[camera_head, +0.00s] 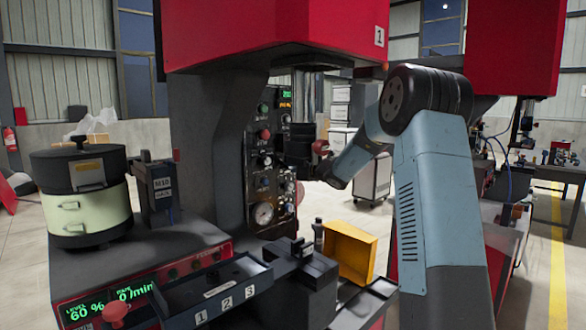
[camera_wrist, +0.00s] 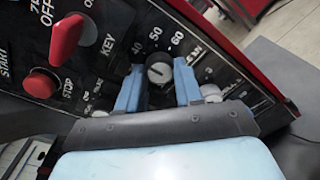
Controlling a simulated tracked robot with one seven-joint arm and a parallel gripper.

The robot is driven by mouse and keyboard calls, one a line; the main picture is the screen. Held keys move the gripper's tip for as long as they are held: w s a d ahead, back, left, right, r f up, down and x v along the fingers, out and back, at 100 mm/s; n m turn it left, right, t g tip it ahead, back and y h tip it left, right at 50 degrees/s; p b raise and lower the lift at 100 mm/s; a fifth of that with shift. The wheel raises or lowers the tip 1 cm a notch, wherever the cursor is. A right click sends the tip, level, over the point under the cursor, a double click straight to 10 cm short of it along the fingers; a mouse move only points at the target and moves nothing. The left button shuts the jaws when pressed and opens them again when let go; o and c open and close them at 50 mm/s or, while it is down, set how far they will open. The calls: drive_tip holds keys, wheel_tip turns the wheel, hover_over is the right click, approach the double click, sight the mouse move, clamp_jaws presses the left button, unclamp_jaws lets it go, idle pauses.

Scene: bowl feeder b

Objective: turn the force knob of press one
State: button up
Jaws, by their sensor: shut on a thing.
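The force knob (camera_wrist: 158,73) is a small round dark knob with a pale pointer mark, on the black panel in the wrist view. Scale numbers 40, 50 and 60 show around its far side. My gripper (camera_wrist: 158,66) is shut on it, with one blue finger on each side. Press one (camera_head: 379,37) is the red and dark grey machine marked 1 in the head view. Its control panel (camera_head: 264,185) faces right, with a gauge low on it. In the head view my arm reaches in from the right; my fingertips and the knob cannot be made out there.
A red selector handle (camera_wrist: 67,37) marked OFF and KEY and a red stop button (camera_wrist: 41,83) stand left of my fingers. A pale button (camera_wrist: 211,92) is close on the right. A yellow bin (camera_head: 350,252) and a bowl feeder (camera_head: 82,195) stand below and left.

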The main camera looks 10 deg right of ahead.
drive_tip(key=shift+f, duration=0.15)
drive_tip(key=o, duration=1)
drive_tip(key=shift+o, duration=0.2)
drive_tip(key=v, duration=1.3)
drive_tip(key=shift+s+d, duration=0.2)
drive_tip(key=shift+s, duration=0.05)
drive_tip(key=shift+a+f, duration=0.1)
drive_tip(key=shift+f, duration=0.05)
